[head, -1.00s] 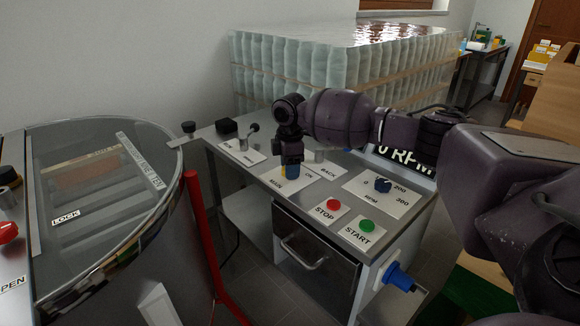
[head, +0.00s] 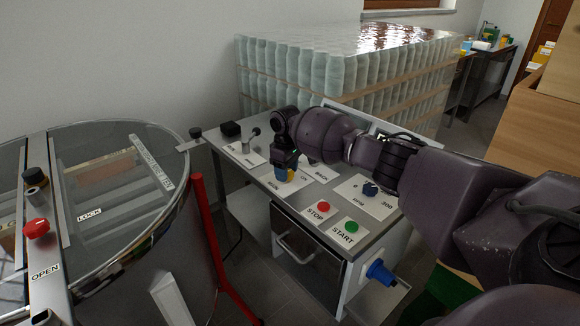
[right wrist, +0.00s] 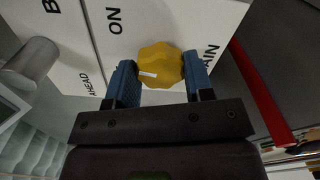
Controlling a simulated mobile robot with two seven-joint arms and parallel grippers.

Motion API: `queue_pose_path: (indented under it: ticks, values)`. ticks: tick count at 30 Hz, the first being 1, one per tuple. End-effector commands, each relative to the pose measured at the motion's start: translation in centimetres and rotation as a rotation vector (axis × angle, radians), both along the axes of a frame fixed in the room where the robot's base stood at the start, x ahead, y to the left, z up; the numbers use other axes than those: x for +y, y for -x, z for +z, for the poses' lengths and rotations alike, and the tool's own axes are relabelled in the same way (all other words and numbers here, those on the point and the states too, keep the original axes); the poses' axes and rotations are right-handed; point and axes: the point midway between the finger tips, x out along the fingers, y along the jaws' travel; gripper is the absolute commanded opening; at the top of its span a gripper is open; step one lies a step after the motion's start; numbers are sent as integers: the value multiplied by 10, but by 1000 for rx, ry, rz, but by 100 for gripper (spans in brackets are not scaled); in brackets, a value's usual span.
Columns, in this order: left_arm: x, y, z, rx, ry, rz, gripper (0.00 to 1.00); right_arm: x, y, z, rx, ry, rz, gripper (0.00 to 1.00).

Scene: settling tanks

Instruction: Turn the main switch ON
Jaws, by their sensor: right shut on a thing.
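The main switch is a yellow faceted knob (right wrist: 160,66) on a white plate (right wrist: 150,110) marked MAIN and ON. It carries a small white mark on its left part in the right wrist view; I cannot tell which setting that mark stands for. My right gripper (right wrist: 161,80) is shut on the knob, with one blue finger on each side of it. In the head view the knob (head: 281,176) is partly hidden behind my right gripper (head: 286,173). My left gripper is not in view.
A round tank with a clear lid (head: 110,215) stands left. Wrapped jars (head: 330,75) stand behind.

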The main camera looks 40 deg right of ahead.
Motion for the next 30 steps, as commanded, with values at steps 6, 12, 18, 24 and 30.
queue_pose_path:
  ticks: [6, 12, 18, 24, 30]
  values:
    - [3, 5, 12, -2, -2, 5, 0, 2, 0, 4, -1, -5, -193, 24]
    - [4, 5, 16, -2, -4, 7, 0, 1, 0, 3, 0, -3, -334, 24]
    - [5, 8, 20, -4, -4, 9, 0, 1, 0, 2, -1, -1, -427, 24]
    - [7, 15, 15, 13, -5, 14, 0, 1, 0, 0, 0, -2, -475, 24]
    - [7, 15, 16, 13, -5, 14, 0, 1, 0, 0, -1, -1, -490, 24]
